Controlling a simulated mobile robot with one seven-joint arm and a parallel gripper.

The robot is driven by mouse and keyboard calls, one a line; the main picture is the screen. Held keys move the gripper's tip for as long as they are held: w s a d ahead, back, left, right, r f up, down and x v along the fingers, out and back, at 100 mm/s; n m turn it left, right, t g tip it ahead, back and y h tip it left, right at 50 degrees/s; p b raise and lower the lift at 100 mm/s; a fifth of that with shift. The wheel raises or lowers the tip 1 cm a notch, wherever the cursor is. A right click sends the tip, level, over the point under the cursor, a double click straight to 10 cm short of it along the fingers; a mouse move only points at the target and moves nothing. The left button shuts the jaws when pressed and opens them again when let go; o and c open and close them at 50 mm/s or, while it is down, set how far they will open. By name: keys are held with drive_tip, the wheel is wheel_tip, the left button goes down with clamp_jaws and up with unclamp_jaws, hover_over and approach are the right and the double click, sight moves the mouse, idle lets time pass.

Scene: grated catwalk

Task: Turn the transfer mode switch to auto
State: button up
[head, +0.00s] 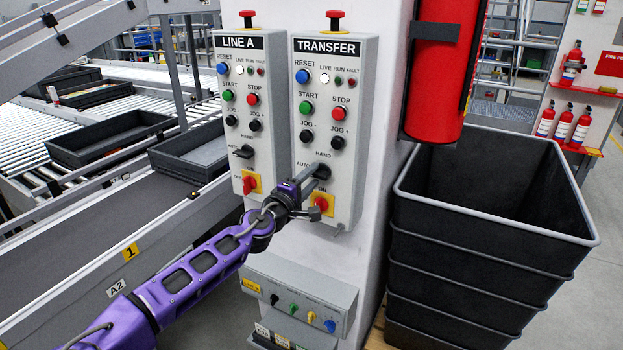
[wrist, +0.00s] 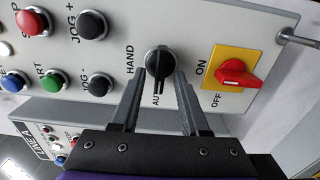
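The transfer panel (head: 311,130) is a grey box on a white pillar. Its black mode switch (wrist: 158,62) shows in the wrist view, with HAND and partly covered AUTO lettering beside it. Its lever runs down the picture toward the AUTO lettering; foreshortening makes its exact setting hard to tell. My gripper (wrist: 161,75) is open, one finger on each side of the switch. The fingertips are close to the knob; I cannot tell whether they touch it. In the head view my gripper (head: 318,172) reaches the panel from the lower left and hides most of the switch.
A red rotary switch (wrist: 237,75) on a yellow plate is close beside my gripper. The Line A panel (head: 243,110) stands to the left. A red extinguisher (head: 436,75) hangs to the right, above stacked dark bins (head: 480,245). A lower control box (head: 300,295) sits below.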

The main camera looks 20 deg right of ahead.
drive_tip(key=b+v, duration=0.1)
drive_tip(key=v, duration=1.6)
drive_tip(key=shift+s, duration=0.2)
drive_tip(key=shift+a, duration=0.15)
